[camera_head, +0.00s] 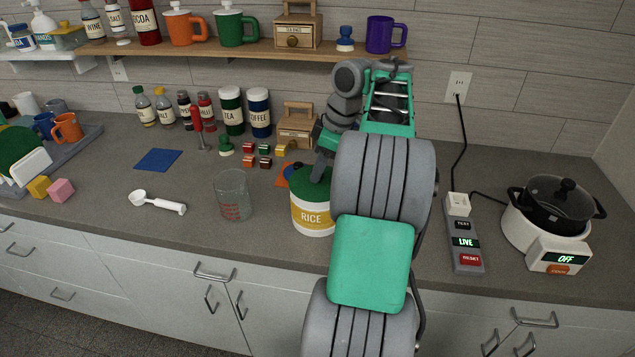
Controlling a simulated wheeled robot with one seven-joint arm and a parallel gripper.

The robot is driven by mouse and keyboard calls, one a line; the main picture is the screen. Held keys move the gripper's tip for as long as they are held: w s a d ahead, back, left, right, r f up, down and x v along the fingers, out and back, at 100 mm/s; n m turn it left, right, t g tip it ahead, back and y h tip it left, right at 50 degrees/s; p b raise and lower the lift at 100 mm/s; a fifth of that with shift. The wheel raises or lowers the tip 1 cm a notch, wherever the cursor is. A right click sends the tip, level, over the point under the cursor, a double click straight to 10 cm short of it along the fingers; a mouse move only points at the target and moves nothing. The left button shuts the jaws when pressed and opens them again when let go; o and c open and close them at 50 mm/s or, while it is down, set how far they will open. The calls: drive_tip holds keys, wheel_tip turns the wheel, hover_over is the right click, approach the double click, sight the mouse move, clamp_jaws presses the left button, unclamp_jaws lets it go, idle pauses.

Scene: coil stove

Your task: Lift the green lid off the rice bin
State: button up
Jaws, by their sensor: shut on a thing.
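The rice bin (312,216) is a white round tub with a yellow band reading RICE, standing on the grey counter in the middle. Its green lid (300,188) shows at the top of the bin, partly hidden behind my arm. The lid appears seated on the bin; no gap shows between them. My gripper (321,172) points down at the top of the lid and is shut on it, though the fingertips and the grip point are mostly covered by my own arm.
A glass measuring cup (233,195) stands just left of the bin. A small wooden drawer box (296,127), the tea canister (231,110) and coffee canister (258,112) stand behind. At right are a power strip (465,245) and a stove (540,225) with a black pot (556,205).

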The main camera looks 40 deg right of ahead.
clamp_jaws()
